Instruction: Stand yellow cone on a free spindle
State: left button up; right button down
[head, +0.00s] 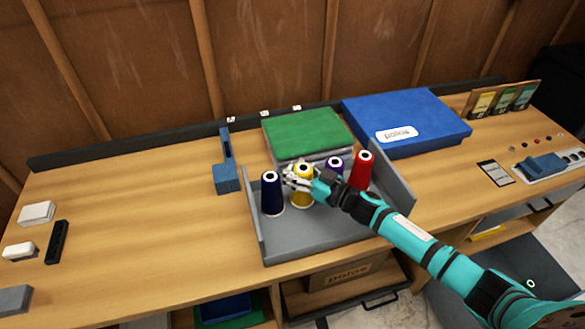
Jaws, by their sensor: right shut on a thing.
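The yellow cone (302,196) is in the grey tray (335,237), between the navy cone (272,196) on its left and the purple cone (335,163) on its right. A red cone (362,172) stands farther right. My right gripper (297,180) comes in from the right and is shut on the yellow cone near its top. The yellow cone looks upright; I cannot tell whether its base touches the tray. The arm hides part of the purple cone and the tray floor. No bare spindle can be made out. My left gripper is not in view.
A green block on a pale stack (308,135) stands behind the tray, and a blue box (405,120) at back right. A blue upright tool (226,170) is left of the tray. The wooden bench (140,205) is clear at left centre. The tray has raised side walls.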

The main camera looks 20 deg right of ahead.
jog(key=c, duration=0.8)
grip_release()
jog(key=shift+o, duration=0.2)
jog(key=shift+r, duration=0.1)
